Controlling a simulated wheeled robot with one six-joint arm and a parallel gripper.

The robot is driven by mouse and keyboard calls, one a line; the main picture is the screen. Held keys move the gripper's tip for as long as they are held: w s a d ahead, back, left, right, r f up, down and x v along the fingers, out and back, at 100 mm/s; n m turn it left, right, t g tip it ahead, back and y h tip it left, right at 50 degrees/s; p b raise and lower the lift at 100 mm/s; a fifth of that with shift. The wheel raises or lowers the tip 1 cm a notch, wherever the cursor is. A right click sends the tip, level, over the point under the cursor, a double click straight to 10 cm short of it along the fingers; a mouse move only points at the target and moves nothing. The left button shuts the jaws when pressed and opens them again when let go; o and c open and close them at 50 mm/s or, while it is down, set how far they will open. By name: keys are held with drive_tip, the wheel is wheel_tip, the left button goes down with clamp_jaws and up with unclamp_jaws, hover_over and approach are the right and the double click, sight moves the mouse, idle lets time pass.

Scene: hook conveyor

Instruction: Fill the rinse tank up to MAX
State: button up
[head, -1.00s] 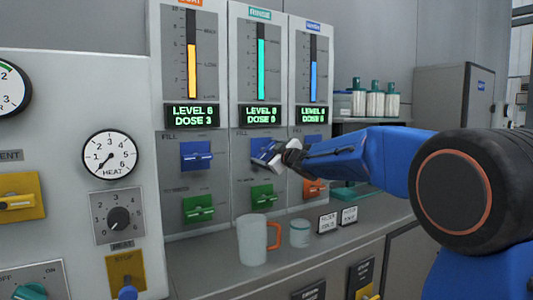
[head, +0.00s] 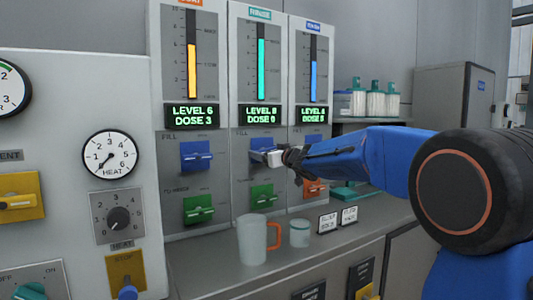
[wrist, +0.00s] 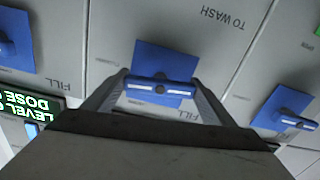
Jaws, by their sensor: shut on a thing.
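The middle panel with the teal header (head: 260,14), its word blurred, has a teal level column (head: 261,70) filled most of the way up. Its readout (head: 260,115) seems to show LEVEL 8, DOSE 0. My gripper (head: 268,157) is at this panel's blue FILL valve, mostly hidden behind it in the head view. In the wrist view, my gripper (wrist: 161,84) is shut on the bar handle (wrist: 161,86) of the blue valve, one finger at each end. The green valve (head: 262,197) sits below it. The gauge's small mark labels are too blurred to read.
A cup with an orange handle (head: 252,240) and a small jar (head: 299,233) stand on the counter below. Bottles (head: 375,104) stand on a shelf at right.

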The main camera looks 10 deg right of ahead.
drive_tip(key=shift+m, duration=0.5)
drive_tip(key=o, duration=1)
drive_tip(key=shift+o, duration=0.2)
drive_tip(key=shift+s+d, duration=0.1)
drive_tip(key=shift+s, duration=0.05)
drive_tip(key=v, duration=1.7)
